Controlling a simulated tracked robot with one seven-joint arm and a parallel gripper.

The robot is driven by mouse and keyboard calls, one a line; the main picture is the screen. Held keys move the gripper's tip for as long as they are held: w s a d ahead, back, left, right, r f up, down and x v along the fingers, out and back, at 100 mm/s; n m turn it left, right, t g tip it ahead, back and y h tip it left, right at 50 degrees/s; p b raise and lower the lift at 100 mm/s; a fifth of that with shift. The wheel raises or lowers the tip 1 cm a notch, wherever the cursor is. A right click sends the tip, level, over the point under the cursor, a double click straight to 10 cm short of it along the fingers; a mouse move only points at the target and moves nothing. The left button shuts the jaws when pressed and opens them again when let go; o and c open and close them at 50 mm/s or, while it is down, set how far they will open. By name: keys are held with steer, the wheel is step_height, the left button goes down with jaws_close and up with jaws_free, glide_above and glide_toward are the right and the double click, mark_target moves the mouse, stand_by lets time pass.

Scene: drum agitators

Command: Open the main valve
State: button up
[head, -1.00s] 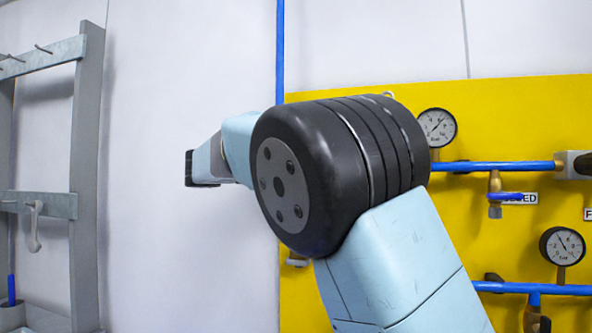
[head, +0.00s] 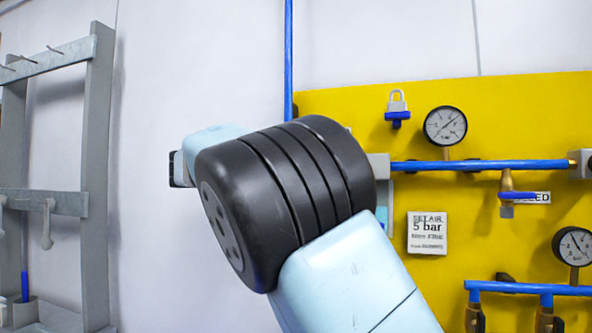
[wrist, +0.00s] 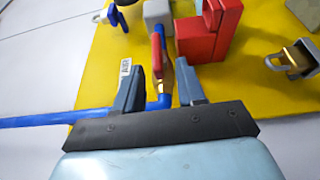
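In the wrist view, a valve with a red lever handle (wrist: 157,54) and a brass body (wrist: 166,78) sits on a blue pipe (wrist: 50,121) that bends up to it. I take it for the main valve; a small white label (wrist: 125,66), too small to read surely, is beside it. My gripper (wrist: 160,82) is open, with its two grey fingers apart. In the picture, the valve's lower part shows between the fingers. I cannot tell how deep it is between them or whether they touch it. In the head view, my arm hides the gripper and this valve.
A red block (wrist: 210,30) stands close right of the valve. An open padlock (wrist: 290,60) hangs farther right. In the head view, the yellow panel (head: 345,104) carries gauges (head: 445,126), blue pipes, a blue-and-white padlock (head: 397,108) and a sign (head: 427,233). A grey rack (head: 98,170) stands left.

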steer(key=a, duration=0.8)
steer(key=shift+s+a, duration=0.2)
steer(key=shift+a, duration=0.05)
steer(key=shift+f, duration=0.1)
